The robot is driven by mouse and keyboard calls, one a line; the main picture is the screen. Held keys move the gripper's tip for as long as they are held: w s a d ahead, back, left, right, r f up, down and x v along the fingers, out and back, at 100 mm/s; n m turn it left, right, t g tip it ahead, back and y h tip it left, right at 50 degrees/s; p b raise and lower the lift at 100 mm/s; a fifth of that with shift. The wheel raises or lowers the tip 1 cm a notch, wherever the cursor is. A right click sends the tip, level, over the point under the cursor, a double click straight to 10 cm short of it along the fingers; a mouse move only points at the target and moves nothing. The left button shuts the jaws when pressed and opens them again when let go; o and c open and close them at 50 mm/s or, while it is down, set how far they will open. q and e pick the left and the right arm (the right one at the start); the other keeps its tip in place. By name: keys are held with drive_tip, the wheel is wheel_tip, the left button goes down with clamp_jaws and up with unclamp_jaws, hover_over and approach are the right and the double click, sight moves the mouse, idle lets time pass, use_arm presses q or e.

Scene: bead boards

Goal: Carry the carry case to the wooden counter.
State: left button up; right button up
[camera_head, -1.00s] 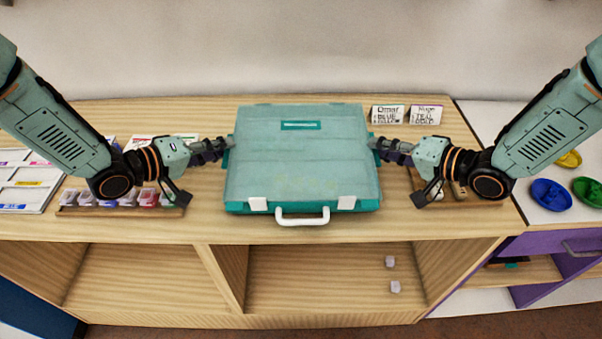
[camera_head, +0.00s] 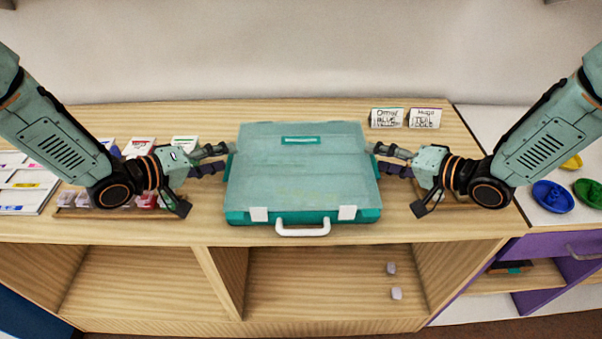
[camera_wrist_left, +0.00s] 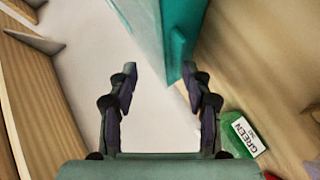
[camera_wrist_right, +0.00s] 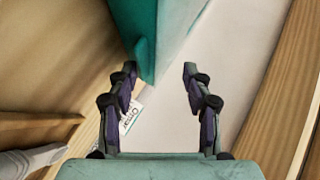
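The teal carry case (camera_head: 300,170) lies flat on the wooden counter (camera_head: 440,222), its white handle (camera_head: 302,230) facing the front edge. My left gripper (camera_head: 225,158) is open at the case's left side, and my right gripper (camera_head: 378,158) is open at its right side. In the left wrist view the fingers (camera_wrist_left: 160,88) are spread, with a case edge (camera_wrist_left: 178,40) near one fingertip. The right wrist view shows spread fingers (camera_wrist_right: 160,88) and a case edge (camera_wrist_right: 148,40) beside one fingertip. Whether any fingertip touches the case is unclear.
Two name cards (camera_head: 387,118) stand behind the case on the right. Blue (camera_head: 552,196) and green dishes (camera_head: 588,192) sit on the white surface at right. Open shelves (camera_head: 330,280) lie below.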

use_arm(q)
drive_tip(key=shift+w, duration=0.25)
use_arm(e)
drive_tip(key=shift+w, duration=0.3)
use_arm(q)
drive_tip(key=shift+s+a+r, duration=0.2)
drive_tip(key=shift+s+a, duration=0.1)
use_arm(e)
drive_tip(key=shift+d+f, duration=0.1)
drive_tip(key=shift+d, duration=0.15)
use_arm(q)
drive_tip(key=v, duration=0.5)
drive_tip(key=shift+s+a, duration=0.25)
drive_tip(key=shift+a, duration=0.05)
use_arm(e)
drive_tip(key=shift+s+a, duration=0.15)
use_arm(q)
drive_tip(key=shift+s+a+r, duration=0.3)
drive_tip(key=shift+s+a, duration=0.15)
drive_tip(key=shift+v, duration=1.55)
drive_tip(key=shift+s+a+r, duration=0.1)
drive_tip(key=shift+s+a, duration=0.15)
drive_tip(key=shift+s, duration=0.05)
drive_tip(key=shift+s, duration=0.1)
